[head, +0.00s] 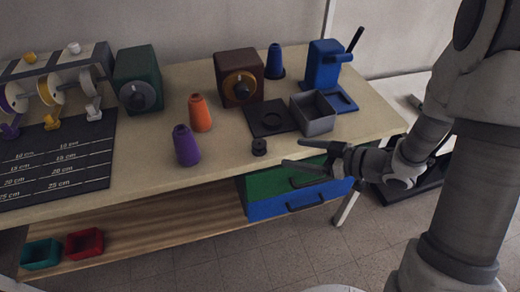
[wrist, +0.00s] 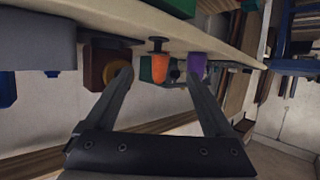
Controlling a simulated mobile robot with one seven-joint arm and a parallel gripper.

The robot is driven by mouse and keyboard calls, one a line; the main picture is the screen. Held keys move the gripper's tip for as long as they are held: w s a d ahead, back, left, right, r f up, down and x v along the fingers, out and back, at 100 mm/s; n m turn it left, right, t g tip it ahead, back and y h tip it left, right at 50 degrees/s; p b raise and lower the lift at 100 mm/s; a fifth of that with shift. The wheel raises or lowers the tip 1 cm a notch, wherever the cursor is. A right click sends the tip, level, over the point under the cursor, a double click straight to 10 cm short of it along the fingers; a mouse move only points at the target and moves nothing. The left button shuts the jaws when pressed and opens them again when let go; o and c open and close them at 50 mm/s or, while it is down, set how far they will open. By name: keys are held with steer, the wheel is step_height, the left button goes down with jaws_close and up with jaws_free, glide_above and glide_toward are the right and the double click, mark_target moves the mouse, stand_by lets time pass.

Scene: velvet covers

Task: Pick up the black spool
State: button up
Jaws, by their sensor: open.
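The black spool (head: 259,147) stands on the table near its front edge, to the right of the purple cone. It also shows in the wrist view (wrist: 157,43), in front of the orange cone and between the lines of my fingers. My gripper (head: 291,153) is open and empty, just to the right of the spool in the head view, its fingers pointing left toward it. In the wrist view both fingers (wrist: 162,82) are spread wide. The gripper does not touch the spool.
An orange cone (head: 200,113) and a purple cone (head: 186,146) stand left of the spool. A black square plate (head: 270,119) and a grey open box (head: 313,115) lie behind it. Green and blue drawers (head: 285,203) sit under the table edge.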

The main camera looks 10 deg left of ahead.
mark_target(262, 146)
steer(key=b+x, duration=0.1)
steer(key=x, duration=0.7)
steer(key=b+x, duration=0.1)
steer(key=x, duration=0.2)
steer(key=shift+w+a+f+b, duration=0.1)
steer(key=shift+w+a+b, duration=0.2)
steer(key=shift+w, duration=0.1)
steer(key=shift+c, duration=0.3)
jaws_close()
